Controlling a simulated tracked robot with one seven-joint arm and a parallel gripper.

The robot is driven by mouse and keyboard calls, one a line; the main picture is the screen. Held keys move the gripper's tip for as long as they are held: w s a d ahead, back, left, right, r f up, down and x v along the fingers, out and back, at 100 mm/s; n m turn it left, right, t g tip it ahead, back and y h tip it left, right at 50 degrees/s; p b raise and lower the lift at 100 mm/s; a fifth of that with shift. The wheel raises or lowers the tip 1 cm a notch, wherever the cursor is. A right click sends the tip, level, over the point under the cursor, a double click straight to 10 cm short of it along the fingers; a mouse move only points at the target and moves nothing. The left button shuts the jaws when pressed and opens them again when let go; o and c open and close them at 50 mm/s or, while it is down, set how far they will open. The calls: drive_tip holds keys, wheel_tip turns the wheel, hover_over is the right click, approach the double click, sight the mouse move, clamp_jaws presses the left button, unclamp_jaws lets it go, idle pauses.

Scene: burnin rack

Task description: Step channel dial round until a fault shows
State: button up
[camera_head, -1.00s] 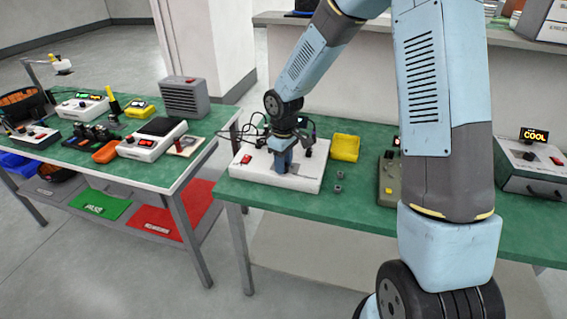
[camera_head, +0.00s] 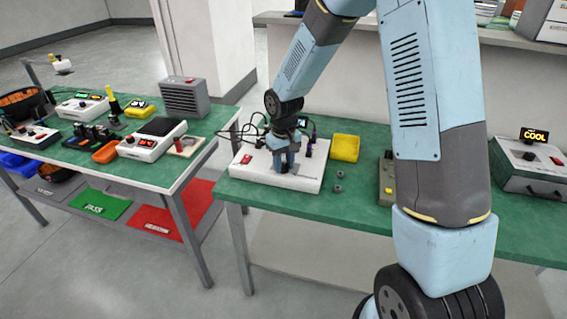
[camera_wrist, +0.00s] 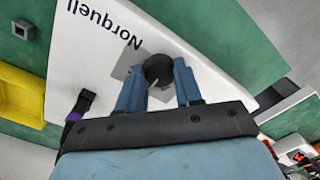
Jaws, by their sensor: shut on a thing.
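The white test unit (camera_head: 308,180) lies on the green bench at the centre of the head view. Its channel dial, a round black knob (camera_wrist: 158,70), shows in the wrist view on a grey plate (camera_wrist: 122,71). My gripper (camera_head: 284,168) points down over the unit. In the wrist view my gripper (camera_wrist: 160,86) has its two blue fingers shut on the sides of the knob. A small dark display (camera_head: 302,122) stands at the back of the unit, partly behind my wrist; I cannot read it.
A red switch (camera_head: 246,159) is on the unit's left. A yellow bin (camera_head: 346,147) and small grey nuts (camera_head: 338,188) are to its right. Cables (camera_head: 236,133) run behind. A grey box reading COOL (camera_head: 527,162) stands at far right.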

sight(284, 165)
drive_tip(key=o, duration=1)
drive_tip(key=shift+o, duration=0.2)
drive_tip(key=shift+r, duration=0.1)
wheel_tip(284, 165, up, 14)
drive_tip(key=shift+f, duration=0.25)
drive_tip(key=s+d+r+m+t, duration=0.3)
drive_tip(key=s+d+r, duration=0.9)
drive_tip(key=r, duration=0.1)
drive_tip(key=s+d+r+m+t, duration=0.1)
drive_tip(key=s+d, duration=0.2)
drive_tip(key=s, duration=0.4)
drive_tip(key=s+d+r+m+t, duration=0.1)
drive_tip(key=s+d+r, duration=0.1)
drive_tip(key=s, duration=0.5)
drive_tip(key=shift+d+t, duration=0.3)
drive_tip(key=shift+d, duration=0.5)
